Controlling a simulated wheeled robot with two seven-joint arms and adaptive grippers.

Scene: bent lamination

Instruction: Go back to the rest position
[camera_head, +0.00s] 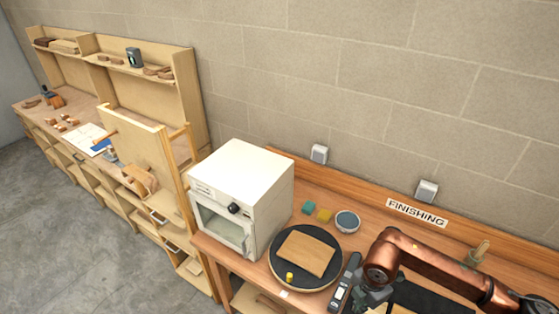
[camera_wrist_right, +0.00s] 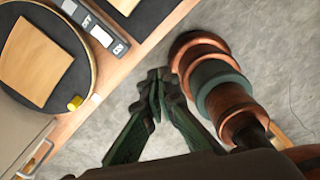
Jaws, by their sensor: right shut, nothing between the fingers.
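My right gripper (camera_wrist_right: 157,88) is shut and empty in the right wrist view, its dark green fingers together over the grey floor just off the bench edge. In the head view my copper right arm reaches in from the right, and the gripper end (camera_head: 373,293) is at the bottom, right of the round turntable. The fingertips are hard to make out there. My left gripper is not in view.
A wooden board (camera_head: 306,254) lies on the black turntable (camera_head: 275,265) with a yellow knob (camera_head: 289,276). A grey switch device (camera_head: 345,284) lies beside it. A white oven (camera_head: 243,190) stands left on the finishing bench (camera_head: 225,251). Wooden shelves (camera_head: 190,100) stand further left.

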